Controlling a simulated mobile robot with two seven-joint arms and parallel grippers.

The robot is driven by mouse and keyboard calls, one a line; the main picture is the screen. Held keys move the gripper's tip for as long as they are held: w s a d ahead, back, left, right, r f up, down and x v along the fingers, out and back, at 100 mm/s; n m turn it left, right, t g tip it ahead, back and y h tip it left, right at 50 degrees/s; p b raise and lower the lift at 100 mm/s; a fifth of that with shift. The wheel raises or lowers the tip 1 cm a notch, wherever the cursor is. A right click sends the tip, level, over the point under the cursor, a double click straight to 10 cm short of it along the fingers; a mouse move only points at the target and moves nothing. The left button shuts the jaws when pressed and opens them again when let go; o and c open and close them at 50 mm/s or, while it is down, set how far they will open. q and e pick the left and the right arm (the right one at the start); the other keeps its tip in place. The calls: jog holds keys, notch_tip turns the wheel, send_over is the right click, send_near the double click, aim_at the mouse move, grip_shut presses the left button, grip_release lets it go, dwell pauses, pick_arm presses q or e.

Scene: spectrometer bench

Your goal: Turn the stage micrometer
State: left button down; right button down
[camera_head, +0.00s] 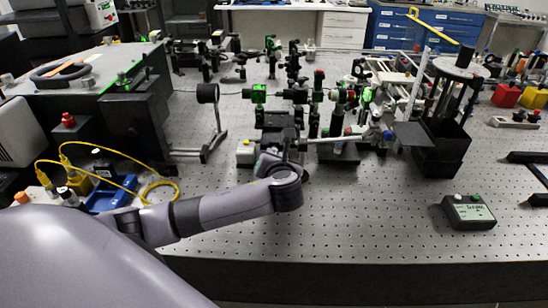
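My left arm comes in from the lower left and reaches over the front of the optical table (330,225). Its wrist ends at a cluster of dark optical mounts and stages near the middle of the table. My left gripper (291,146) is small and dark here, against equally dark parts, so its fingers cannot be made out. A dark stage block (276,121) with green-lit optics stands just behind it. The stage micrometer cannot be picked out; it may be hidden by the wrist or among these mounts. Whether the gripper touches anything cannot be told. My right gripper is not in view.
A grey rod-like part (345,138) lies right of the wrist. A dark tower (448,115) stands farther right. A control box (468,212) sits at the front right. Yellow cables (110,183) loop at left. The front middle of the table is bare.

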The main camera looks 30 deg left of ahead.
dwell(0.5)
pick_arm(q)
jog(key=c, duration=1)
grip_release()
jog(key=shift+c, duration=0.2)
jog(key=shift+v, duration=3.6)
jog(key=shift+f, duration=0.1)
jog(key=shift+d, duration=0.1)
